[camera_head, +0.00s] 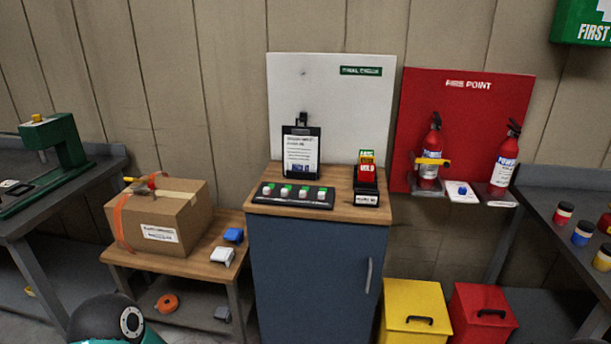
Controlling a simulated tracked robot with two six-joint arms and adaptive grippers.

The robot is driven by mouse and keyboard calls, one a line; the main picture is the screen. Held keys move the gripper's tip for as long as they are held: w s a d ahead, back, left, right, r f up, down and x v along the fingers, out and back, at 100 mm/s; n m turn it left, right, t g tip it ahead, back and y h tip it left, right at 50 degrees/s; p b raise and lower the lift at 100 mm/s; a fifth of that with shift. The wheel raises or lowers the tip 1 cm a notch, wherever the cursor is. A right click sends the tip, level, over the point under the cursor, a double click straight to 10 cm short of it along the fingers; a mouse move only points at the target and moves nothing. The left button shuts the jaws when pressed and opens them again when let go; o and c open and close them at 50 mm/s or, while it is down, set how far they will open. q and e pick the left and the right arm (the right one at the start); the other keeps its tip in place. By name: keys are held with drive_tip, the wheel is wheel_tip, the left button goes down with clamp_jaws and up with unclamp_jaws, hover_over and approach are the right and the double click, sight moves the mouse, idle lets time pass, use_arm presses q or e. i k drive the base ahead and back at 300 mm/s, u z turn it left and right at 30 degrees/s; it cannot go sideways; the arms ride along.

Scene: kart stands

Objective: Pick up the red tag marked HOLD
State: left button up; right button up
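A small black holder (366,187) stands on the right of the wooden top of the blue cabinet. A red tag (367,171) stands upright in it, with blurred light lettering that looks like HOLD. A green tag or part (367,154) shows just above and behind the red one. The lower part of the red tag is hidden by the holder. Neither of my grippers is in view. Only a rounded dark and teal part of my arm shows at the bottom left.
On the blue cabinet (305,270), a black strip (292,204) with several buttons and a standing clipboard (300,154) are left of the holder. A cardboard box (160,222) sits on the left bench. Fire extinguishers (504,160) stand at right. Yellow (410,300) and red bins are on the floor.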

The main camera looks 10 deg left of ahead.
sight(367, 172)
drive_tip(key=u, duration=0.4)
drive_tip(key=i, duration=0.85)
